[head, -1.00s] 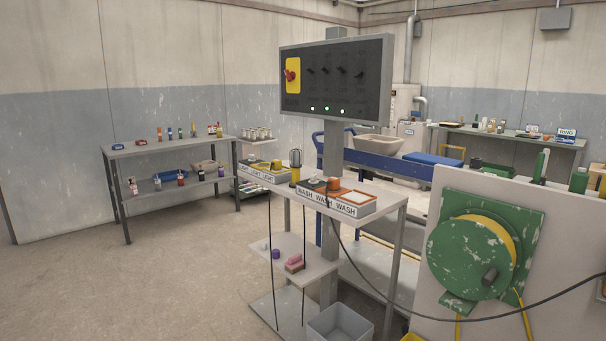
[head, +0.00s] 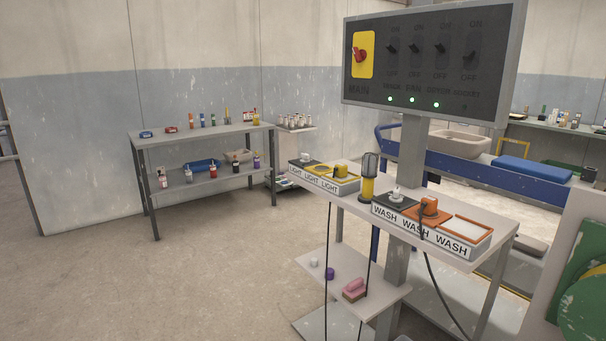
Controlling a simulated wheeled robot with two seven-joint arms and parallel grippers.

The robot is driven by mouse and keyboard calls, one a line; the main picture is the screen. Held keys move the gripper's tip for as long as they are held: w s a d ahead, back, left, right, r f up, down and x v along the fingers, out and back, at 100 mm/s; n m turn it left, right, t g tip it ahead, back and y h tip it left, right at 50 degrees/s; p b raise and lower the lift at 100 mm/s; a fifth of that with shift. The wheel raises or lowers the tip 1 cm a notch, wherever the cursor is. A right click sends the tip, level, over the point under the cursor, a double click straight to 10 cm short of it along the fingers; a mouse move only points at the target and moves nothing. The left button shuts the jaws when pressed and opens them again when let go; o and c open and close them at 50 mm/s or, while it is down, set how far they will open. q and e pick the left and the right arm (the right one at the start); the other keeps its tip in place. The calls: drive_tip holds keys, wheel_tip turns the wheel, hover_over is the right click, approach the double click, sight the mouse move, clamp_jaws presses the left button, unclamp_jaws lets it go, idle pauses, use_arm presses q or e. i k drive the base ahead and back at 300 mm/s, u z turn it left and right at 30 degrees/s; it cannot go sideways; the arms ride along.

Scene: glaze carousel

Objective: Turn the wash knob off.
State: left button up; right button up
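A long box labelled WASH three times (head: 433,231) sits on the front edge of the grey stand's top. On its left, black section is a pale knob (head: 396,195); its pointing direction is too small to tell. On the middle, orange section is an orange plug-like part (head: 429,207) with a dark cord hanging from it. The right section is a pale panel with an orange border. A dark switch panel (head: 430,70) stands above, with a red main switch (head: 360,55) on yellow and several smaller switches. Three green lamps glow there. Neither of my grippers is in view.
A similar LIGHT box (head: 322,182) and a caged lamp (head: 368,178) are to the left on the stand. A lower shelf (head: 375,298) holds a pink block. A green reel (head: 583,300) is at the right edge. The floor at left is clear.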

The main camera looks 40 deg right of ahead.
sight(396, 197)
drive_tip(key=z, duration=0.05)
drive_tip(key=i, duration=1.25)
drive_tip(key=z, duration=0.55)
